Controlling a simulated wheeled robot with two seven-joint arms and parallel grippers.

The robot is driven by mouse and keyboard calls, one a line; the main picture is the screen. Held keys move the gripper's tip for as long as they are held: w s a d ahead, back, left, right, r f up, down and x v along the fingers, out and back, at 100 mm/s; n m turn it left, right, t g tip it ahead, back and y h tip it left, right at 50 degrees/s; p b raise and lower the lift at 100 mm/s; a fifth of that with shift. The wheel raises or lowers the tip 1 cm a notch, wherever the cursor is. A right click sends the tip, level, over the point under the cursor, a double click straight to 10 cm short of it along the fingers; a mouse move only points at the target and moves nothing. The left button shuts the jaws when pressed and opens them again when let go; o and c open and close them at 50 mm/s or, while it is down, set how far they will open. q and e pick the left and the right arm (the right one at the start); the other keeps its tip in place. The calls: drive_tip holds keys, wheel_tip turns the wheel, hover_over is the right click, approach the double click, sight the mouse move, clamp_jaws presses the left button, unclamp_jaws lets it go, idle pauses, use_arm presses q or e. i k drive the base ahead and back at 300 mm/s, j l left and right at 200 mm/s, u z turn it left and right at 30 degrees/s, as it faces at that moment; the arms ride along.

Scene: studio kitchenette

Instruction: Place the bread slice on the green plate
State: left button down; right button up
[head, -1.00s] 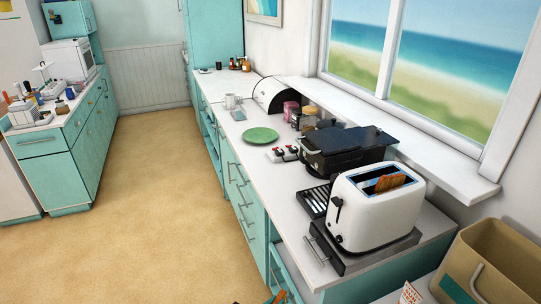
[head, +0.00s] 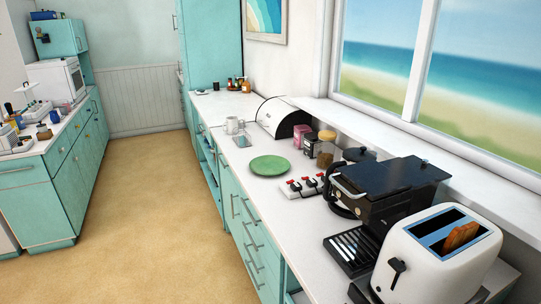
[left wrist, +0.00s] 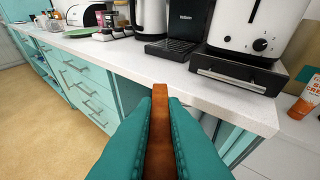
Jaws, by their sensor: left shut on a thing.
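A brown bread slice (left wrist: 160,135) is clamped edge-on between the teal fingers of my left gripper (left wrist: 160,104) in the left wrist view, out in front of the counter's edge. The green plate (head: 270,165) lies flat and empty on the white counter, beyond the coffee machine; it also shows in the left wrist view (left wrist: 82,33), well ahead and to the left of the gripper. Another toasted slice (head: 461,236) sticks out of the white toaster (head: 429,262). My left gripper is out of the head view, and my right gripper is in neither view.
A black coffee machine (head: 388,190) stands between toaster and plate. A white block with red-and-black knobs (head: 303,186) lies close to the plate's right. The counter left of the plate's front is clear.

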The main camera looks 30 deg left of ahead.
sight(266, 167)
drive_tip(key=i+j, duration=0.15)
drive_tip(key=j, duration=0.25)
drive_tip(key=i+j+z, duration=0.1)
drive_tip(key=j, duration=0.3)
drive_tip(key=i+j+z, duration=0.1)
drive_tip(key=j, duration=0.3)
drive_tip(key=i+j, duration=0.2)
drive_tip(key=j, duration=0.2)
drive_tip(key=i+j+z, duration=0.1)
drive_tip(key=j, duration=0.3)
drive_tip(key=i+j, duration=0.1)
drive_tip(key=j, duration=0.35)
drive_tip(key=z, duration=0.05)
